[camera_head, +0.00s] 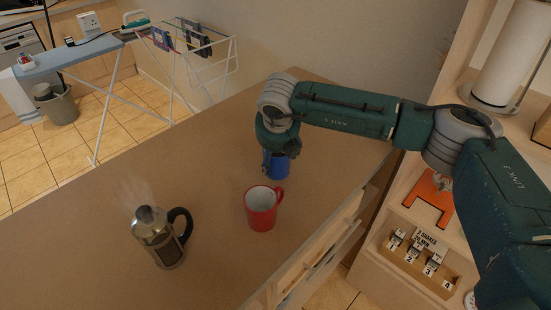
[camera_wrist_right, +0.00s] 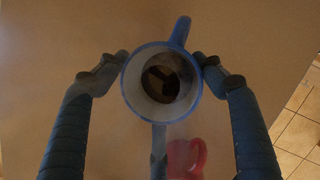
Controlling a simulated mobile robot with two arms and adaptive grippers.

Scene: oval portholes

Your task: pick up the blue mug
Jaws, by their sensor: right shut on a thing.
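The blue mug (camera_head: 279,166) stands near the back of the brown counter, partly covered by my right gripper (camera_head: 276,158). In the right wrist view the mug (camera_wrist_right: 133,97) is seen from above with dark contents and its handle pointing up and right. My right gripper (camera_wrist_right: 162,75) has one finger on each side of the mug and is shut on it. I cannot tell whether the mug's base touches the counter. My left gripper is not in view.
A red mug (camera_head: 262,211) stands just in front of the blue mug. A steaming French press (camera_head: 160,238) stands at the left on the counter (camera_head: 210,190). A shelf with a numbered wooden rack (camera_head: 420,262) is at the right.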

